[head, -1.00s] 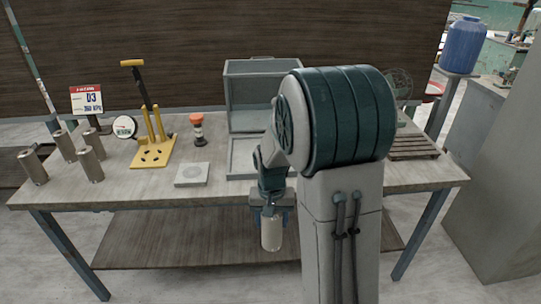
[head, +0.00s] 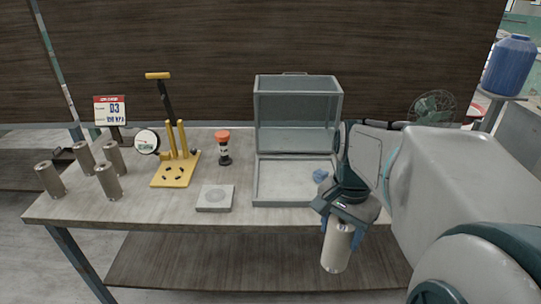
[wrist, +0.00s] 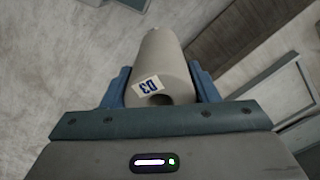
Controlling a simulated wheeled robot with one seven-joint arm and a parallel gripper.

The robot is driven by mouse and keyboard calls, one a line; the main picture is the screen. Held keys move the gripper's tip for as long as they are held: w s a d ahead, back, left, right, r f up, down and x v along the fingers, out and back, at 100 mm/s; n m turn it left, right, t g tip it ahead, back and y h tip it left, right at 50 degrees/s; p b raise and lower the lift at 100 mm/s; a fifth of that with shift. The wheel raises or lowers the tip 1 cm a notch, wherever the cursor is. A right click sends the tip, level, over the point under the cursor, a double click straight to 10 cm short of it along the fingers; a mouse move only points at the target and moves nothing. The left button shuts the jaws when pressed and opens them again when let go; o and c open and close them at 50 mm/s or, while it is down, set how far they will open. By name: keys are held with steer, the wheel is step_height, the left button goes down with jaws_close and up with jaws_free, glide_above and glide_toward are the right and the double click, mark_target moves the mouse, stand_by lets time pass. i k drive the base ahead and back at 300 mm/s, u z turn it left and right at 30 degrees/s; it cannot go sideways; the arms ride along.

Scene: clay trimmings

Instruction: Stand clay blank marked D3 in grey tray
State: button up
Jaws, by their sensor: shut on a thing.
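My gripper (head: 343,230) is shut on a pale grey cylindrical clay blank (head: 336,253). It holds the blank, slightly tilted, in front of the table's front edge. In the wrist view the blank (wrist: 166,58) sits between the blue fingers, and its yellowish label reads D3. A round hole shows in its near end. The grey tray (head: 259,190), low-rimmed, is on the table in front of an upright grey frame, up and left of the gripper. A small blue thing (head: 320,175) is at its right side. My wrist hides the tray's right front corner.
Several similar cylinders (head: 108,182) stand at the table's left. A sign reading D3 (head: 110,110), a yellow stand (head: 175,172), an orange-topped item (head: 223,148) and a flat grey block (head: 215,198) are left of the tray. The upright frame (head: 258,105) rises behind the tray.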

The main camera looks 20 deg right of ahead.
mark_target(280, 178)
steer(key=i, duration=1.1)
